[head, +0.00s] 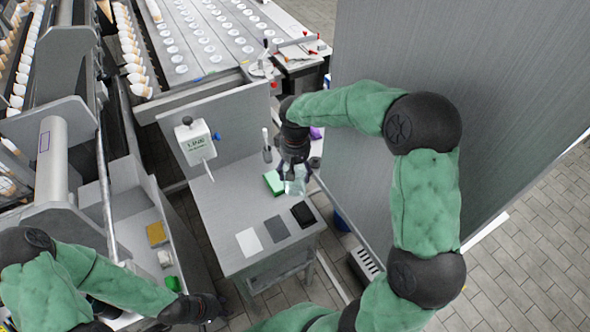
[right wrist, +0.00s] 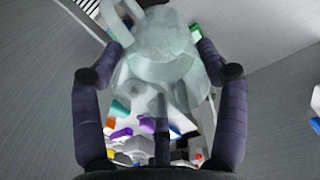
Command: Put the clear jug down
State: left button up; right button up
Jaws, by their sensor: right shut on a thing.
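The clear jug (head: 296,186) is at the right part of the grey bench (head: 229,205) in the head view. My right gripper (head: 294,168) points down and is shut on it. In the right wrist view the jug (right wrist: 160,65) is a pale, see-through body between the two dark fingers, with a loop handle at upper left. I cannot tell whether its base touches the bench. My left gripper (head: 211,308) is at the lower left, away from the jug; its fingers are too dark and small to tell open from shut.
White, grey and black (head: 303,214) squares lie along the bench's front. A white box on a stand (head: 195,141) is at the back left. A tall grey panel (head: 350,170) stands at the right.

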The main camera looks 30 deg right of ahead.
pick_arm(q)
notch_tip(320, 180, down, 3)
jog(key=b, duration=0.3)
pick_arm(e)
jog(key=s+a+f, duration=0.3)
jog(key=a+f, duration=0.5)
jog(key=f, duration=0.2)
jog(key=shift+f, duration=0.15)
